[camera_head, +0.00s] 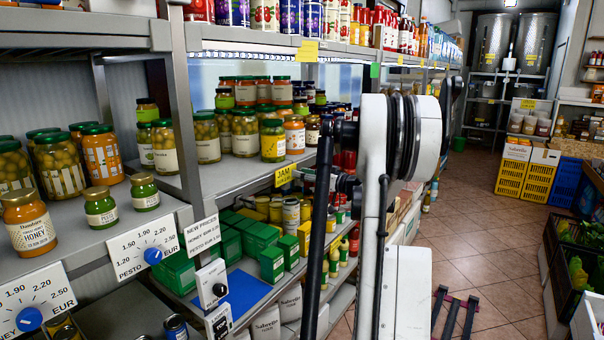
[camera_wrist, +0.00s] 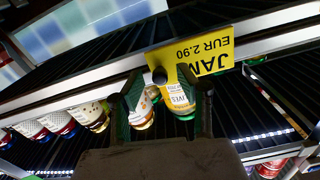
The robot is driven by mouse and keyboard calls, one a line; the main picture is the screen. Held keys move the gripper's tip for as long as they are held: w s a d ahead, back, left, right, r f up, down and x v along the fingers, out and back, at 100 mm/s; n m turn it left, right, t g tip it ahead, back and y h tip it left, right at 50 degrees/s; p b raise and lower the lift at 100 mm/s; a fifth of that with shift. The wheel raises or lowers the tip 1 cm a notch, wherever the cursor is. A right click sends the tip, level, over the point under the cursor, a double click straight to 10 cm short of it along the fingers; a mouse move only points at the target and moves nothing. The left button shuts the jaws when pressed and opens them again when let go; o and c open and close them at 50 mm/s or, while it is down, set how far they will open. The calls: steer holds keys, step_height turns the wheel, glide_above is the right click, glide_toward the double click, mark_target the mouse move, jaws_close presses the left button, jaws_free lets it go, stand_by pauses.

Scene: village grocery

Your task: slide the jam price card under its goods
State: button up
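The yellow jam price card (camera_head: 284,176) sits on the front rail of the middle shelf. In the wrist view the card (camera_wrist: 205,55) is upside down, reading JAM EUR 2.90, with a round dark knob (camera_wrist: 159,75) at its edge. My gripper (camera_wrist: 161,88) is open, its fingers on either side of the knob; I cannot tell whether they touch it. In the head view my arm hides much of the area right of the card. Orange and olive jars (camera_head: 272,140) stand above the card. Dark red jars (camera_head: 349,160) show further right, partly behind my arm; their labels are unreadable.
A white notice (camera_head: 202,235) about new prices hangs left of the card. Dial plates (camera_head: 143,249) line the near shelf edge. Green boxes (camera_head: 272,264) stand on the shelf below. The tiled aisle (camera_head: 480,225) on the right has free room.

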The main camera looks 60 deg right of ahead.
steer(key=shift+w, duration=0.15)
jaws_close()
steer(key=shift+d, duration=0.1)
stand_by(0.3)
